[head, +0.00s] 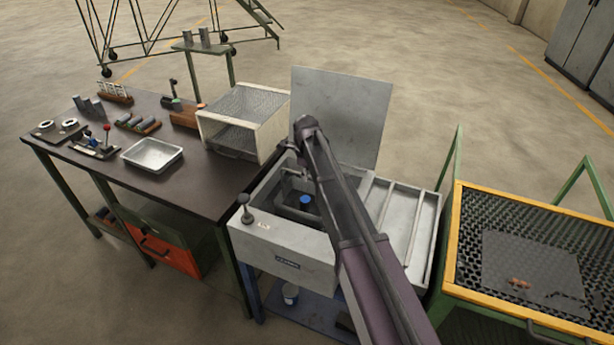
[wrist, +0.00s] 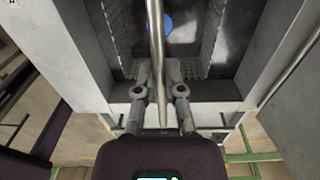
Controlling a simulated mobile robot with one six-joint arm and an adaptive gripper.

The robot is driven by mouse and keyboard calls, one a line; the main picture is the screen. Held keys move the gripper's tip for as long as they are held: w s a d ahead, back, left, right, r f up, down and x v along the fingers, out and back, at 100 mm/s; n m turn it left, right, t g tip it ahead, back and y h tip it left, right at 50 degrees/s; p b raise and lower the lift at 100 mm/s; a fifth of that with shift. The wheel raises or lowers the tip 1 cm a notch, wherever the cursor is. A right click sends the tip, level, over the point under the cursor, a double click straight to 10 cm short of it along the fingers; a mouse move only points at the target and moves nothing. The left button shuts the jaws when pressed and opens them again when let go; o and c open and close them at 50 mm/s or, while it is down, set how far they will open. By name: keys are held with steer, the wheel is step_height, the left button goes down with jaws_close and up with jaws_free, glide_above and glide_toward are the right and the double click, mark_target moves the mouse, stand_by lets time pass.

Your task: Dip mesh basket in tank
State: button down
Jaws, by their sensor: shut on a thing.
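The tank (head: 280,242) is a light grey box with its lid (head: 343,112) standing open behind it. In the wrist view my gripper (wrist: 160,92) is shut on a thin metal rod that looks like the basket's handle (wrist: 156,50). Perforated walls of the mesh basket (wrist: 208,45) show on both sides of the rod, within the tank's opening. A round blue thing (wrist: 165,24) lies at the bottom; it also shows in the head view (head: 306,201). My arm hides part of the opening and my gripper in the head view. How deep the basket sits I cannot tell.
A ribbed grey drain board (head: 405,222) adjoins the tank on the right. Beyond it stands a yellow-framed grate table (head: 500,212). On the left, a dark workbench (head: 195,190) carries a metal tray (head: 152,155) and a mesh-topped white box (head: 243,122).

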step_height(320, 180, up, 12)
steer(key=p, duration=1.1)
stand_by(0.6)
steer(key=shift+f, duration=0.1)
steer(key=shift+w+r+p, duration=0.1)
steer(key=shift+r+p, duration=0.5)
steer(key=shift+p, duration=0.2)
stand_by(0.4)
